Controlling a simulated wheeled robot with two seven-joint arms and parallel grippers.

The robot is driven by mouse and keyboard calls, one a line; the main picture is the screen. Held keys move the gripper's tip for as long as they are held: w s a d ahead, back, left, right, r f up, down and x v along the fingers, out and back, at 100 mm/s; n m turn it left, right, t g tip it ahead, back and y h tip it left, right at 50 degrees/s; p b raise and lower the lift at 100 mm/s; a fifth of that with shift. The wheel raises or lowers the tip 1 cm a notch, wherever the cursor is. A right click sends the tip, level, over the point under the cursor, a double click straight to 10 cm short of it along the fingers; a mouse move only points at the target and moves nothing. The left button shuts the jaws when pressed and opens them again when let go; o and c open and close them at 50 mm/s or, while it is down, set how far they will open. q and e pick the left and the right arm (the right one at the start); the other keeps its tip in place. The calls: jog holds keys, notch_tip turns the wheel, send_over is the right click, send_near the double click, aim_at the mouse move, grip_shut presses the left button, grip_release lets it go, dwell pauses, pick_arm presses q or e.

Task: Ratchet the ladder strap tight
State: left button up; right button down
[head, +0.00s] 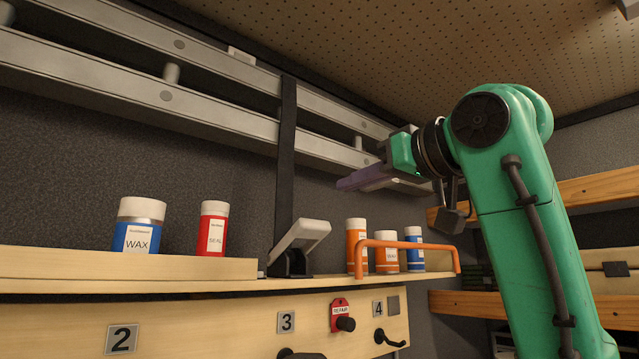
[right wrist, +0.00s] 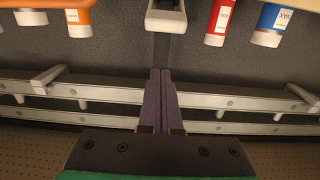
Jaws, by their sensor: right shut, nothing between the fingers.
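The ladder (head: 100,85) lies horizontally along the wall, its grey rails running across the upper left. A black strap (head: 286,150) hangs over the rails down to the ratchet (head: 297,246) on the shelf. The ratchet's light grey handle is tilted up to the right; it also shows at the top of the right wrist view (right wrist: 166,20). My right gripper (head: 342,184) has purple fingers, shut and empty, above and right of the ratchet and clear of the handle. In the right wrist view its fingers (right wrist: 161,74) line up with the strap (right wrist: 162,50). My left gripper is not in view.
A blue wax can (head: 139,225) and a red can (head: 212,228) stand left of the ratchet. Orange and blue containers (head: 386,252) stand right of it, behind an orange rail (head: 405,243). Numbered hooks sit on the board (head: 220,318) below. Wooden shelves (head: 600,187) are at right.

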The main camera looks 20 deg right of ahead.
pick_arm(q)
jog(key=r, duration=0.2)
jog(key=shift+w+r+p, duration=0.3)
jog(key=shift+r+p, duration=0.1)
pick_arm(e)
jog(key=shift+a+r+g, duration=0.2)
jog(key=shift+r+g, duration=0.6)
jog(key=shift+r, duration=0.4)
jog(key=shift+w, duration=0.1)
jog(key=p, duration=0.5)
send_over(317, 224)
jog(key=w, duration=0.1)
jog(key=shift+a+f, duration=0.1)
jog(key=shift+f, duration=0.4)
jog(key=f, duration=0.1)
jog(key=s+f, duration=0.1)
jog(key=f, duration=0.1)
jog(key=shift+f+b, duration=0.2)
jog(key=shift+b, duration=0.1)
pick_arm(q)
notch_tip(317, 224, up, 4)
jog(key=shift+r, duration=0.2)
pick_arm(e)
jog(key=shift+s+d+f, duration=0.3)
jog(key=shift+d+f, duration=0.05)
